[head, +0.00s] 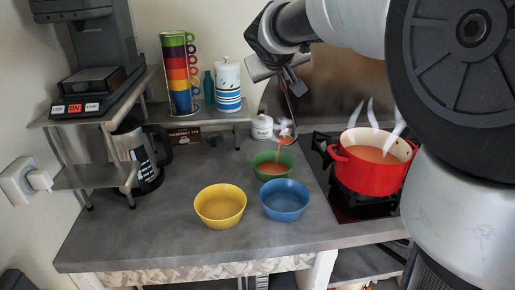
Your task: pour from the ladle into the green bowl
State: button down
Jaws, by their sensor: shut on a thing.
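The green bowl (261,166) stands on the grey counter behind the yellow and blue bowls, with reddish-orange soup in it. My gripper (287,82) is shut on the handle of the ladle (285,139), above and behind the bowl. The ladle's head hangs just above the bowl's right rim, and a thin orange stream runs down from it into the bowl. Light steam rises at the ladle. The fingertips are small in the picture and partly hard to make out.
A yellow bowl (220,205) and a blue bowl (285,199) stand in front. A red pot (369,178) of steaming soup sits on the stove at the right. The counter's front left is clear.

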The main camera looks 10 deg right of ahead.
jog(key=shift+s+a+f+t+h+b, duration=0.25)
jog(key=shift+s+a+b, duration=0.4)
jog(key=shift+b, duration=1.2)
jog(key=shift+s+a+f+t+h+b, duration=0.15)
jog(key=shift+s+a+f+t+b, duration=0.35)
jog(key=shift+b, duration=1.3)
jog(key=shift+s+a+b, duration=0.25)
jog(key=shift+a+b, duration=0.05)
jog(key=shift+b, duration=0.55)
jog(key=a+b, duration=0.1)
jog(key=b, duration=0.2)
jog(key=shift+s+f+n, duration=0.3)
jog(key=shift+s, duration=0.1)
jog(key=shift+s+a+f+t+h+b, duration=0.35)
jog(key=shift+s+a+t+h+b, duration=0.2)
jog(key=shift+s+a+b, duration=0.25)
jog(key=shift+s+a+f+n+t+h, duration=0.25)
jog(key=shift+s+a+f+n+t, duration=0.2)
jog(key=shift+s+a+f, duration=0.5)
